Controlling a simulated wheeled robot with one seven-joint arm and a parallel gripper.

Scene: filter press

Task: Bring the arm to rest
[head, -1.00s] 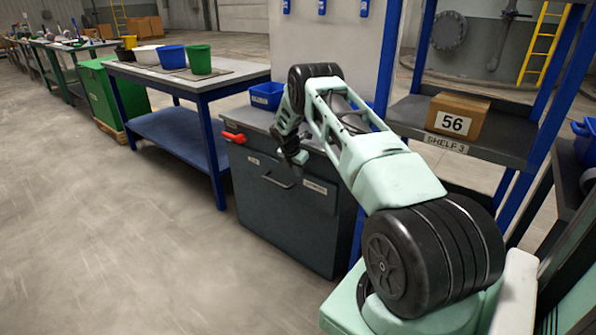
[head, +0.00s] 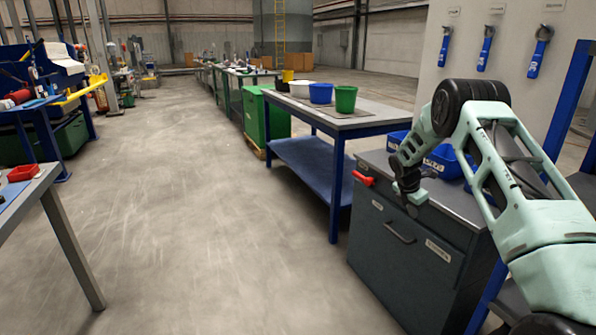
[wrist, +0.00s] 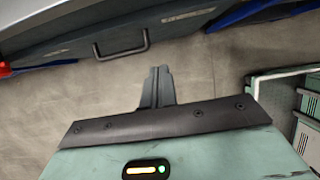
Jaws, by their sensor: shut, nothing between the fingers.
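My arm is raised and bent in the head view, with its elbow high at the right. My gripper (head: 415,205) hangs in front of the dark grey cabinet, near its top front edge. In the wrist view my gripper (wrist: 161,70) has its two fingers together with nothing between them, over bare floor. The cabinet (head: 385,275) shows its front handle at the top of the wrist view, apart from the fingers.
A red handle (head: 363,181) sticks out at the cabinet's left corner. Blue bins (head: 443,158) stand on the cabinet. A table (head: 365,122) with buckets stands beyond it. A grey table (head: 28,190) is at the left. The floor (head: 190,230) between is clear.

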